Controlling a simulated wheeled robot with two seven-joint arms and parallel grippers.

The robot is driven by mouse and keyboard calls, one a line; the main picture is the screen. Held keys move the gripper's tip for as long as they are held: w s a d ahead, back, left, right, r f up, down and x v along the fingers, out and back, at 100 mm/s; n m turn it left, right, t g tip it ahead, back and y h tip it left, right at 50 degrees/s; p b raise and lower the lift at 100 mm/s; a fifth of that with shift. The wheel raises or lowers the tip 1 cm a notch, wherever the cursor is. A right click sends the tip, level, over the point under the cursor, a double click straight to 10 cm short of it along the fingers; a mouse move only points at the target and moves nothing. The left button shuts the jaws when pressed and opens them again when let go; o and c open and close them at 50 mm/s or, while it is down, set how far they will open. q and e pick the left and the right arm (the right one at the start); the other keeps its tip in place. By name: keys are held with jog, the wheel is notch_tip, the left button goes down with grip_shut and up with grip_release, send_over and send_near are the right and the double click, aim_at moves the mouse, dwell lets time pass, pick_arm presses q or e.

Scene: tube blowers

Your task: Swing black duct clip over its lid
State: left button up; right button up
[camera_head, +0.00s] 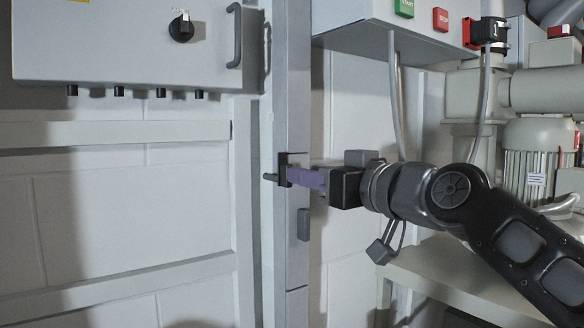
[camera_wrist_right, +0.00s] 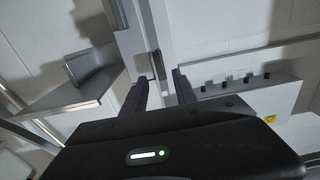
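The black duct clip (camera_head: 283,170) sits on the vertical grey duct (camera_head: 298,110) in the middle of the head view, with a dark stub pointing left from it. My right gripper (camera_head: 294,176) comes from the right, its purple fingers level with the clip and overlapping it in the view; I cannot tell whether they touch it. In the right wrist view the two fingers (camera_wrist_right: 160,77) stand apart, with the duct (camera_wrist_right: 133,35) beyond and nothing clearly held between them. I cannot make out the clip or the lid's edges in that view. My left gripper is not in view.
A grey cabinet (camera_head: 120,40) with a black knob hangs at the upper left. A box (camera_head: 365,20) with green and red buttons is at the top right. A motor (camera_head: 525,160) and pipes stand at the right above a shelf (camera_head: 450,280). A small grey block (camera_head: 303,224) is on the duct below the clip.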

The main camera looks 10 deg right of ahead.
aim_at(285, 170)
jog(key=p+x, duration=0.2)
jog(key=x, duration=0.3)
jog(key=shift+w, duration=0.35)
jog(key=shift+c, duration=0.5)
grip_shut()
